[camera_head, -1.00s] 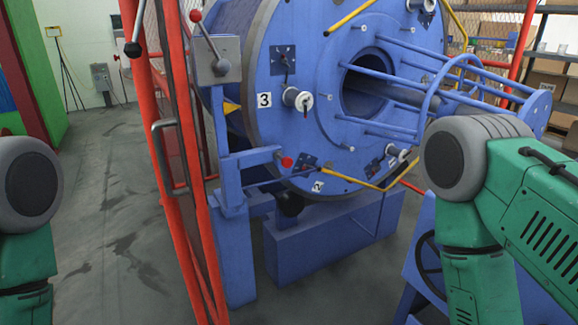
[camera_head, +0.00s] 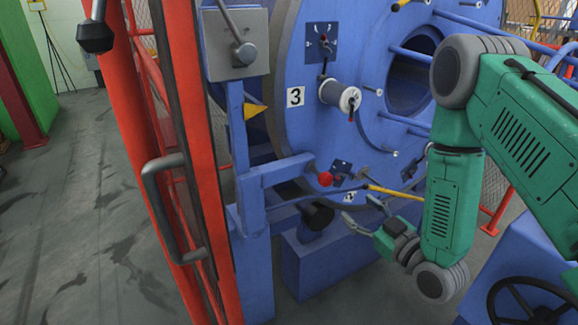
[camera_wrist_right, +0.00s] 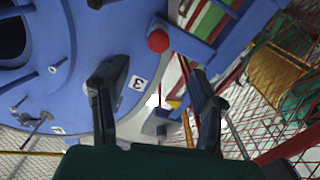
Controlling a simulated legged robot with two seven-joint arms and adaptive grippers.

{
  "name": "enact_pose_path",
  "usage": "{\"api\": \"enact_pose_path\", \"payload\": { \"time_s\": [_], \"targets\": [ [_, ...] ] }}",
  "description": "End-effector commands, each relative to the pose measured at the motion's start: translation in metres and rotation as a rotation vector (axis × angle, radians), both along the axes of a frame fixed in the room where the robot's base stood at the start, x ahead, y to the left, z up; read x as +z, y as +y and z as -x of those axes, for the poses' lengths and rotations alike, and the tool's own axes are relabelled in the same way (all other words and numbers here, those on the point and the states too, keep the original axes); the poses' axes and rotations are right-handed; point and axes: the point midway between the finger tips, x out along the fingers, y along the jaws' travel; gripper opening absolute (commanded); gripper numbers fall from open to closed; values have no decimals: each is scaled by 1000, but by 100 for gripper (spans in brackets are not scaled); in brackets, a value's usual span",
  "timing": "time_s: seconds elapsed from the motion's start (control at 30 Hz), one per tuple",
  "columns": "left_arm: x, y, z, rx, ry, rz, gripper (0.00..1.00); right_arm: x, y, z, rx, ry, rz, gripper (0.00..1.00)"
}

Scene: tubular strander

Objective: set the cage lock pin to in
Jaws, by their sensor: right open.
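The cage lock pin shows as a red ball knob (camera_head: 325,178) at the end of a blue bracket (camera_head: 275,172), beside the rim of the big blue disc (camera_head: 310,100). How far the pin sits in cannot be told. My right gripper (camera_head: 362,211) is open and empty, below and to the right of the knob, apart from it. In the right wrist view, the red knob (camera_wrist_right: 158,40) lies beyond the open fingers (camera_wrist_right: 157,72), roughly between their lines. My left gripper is out of view.
A red guard frame (camera_head: 180,130) with a grey handle (camera_head: 165,205) stands left of the bracket. A grey lever box (camera_head: 236,45) tops the blue post. A yellow bar (camera_head: 395,191) runs close above my right gripper. A dark handwheel (camera_head: 525,305) is at lower right.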

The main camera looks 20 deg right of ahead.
Motion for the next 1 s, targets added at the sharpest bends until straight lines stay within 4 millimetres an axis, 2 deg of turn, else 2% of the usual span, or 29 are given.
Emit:
{"api": "enact_pose_path", "payload": {
  "time_s": [0.17,0.5,0.7,0.83,1.0],
  "targets": [
    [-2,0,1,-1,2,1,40,5,0,-14,-1,-27,6,52],
    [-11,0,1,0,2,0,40,3,5,-84,0,-24,6,52],
    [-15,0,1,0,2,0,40,3,7,-119,-1,-22,4,52],
    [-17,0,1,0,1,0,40,2,8,-133,-2,-20,3,52],
    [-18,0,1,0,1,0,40,3,9,-139,-2,-20,4,52]
  ]
}}
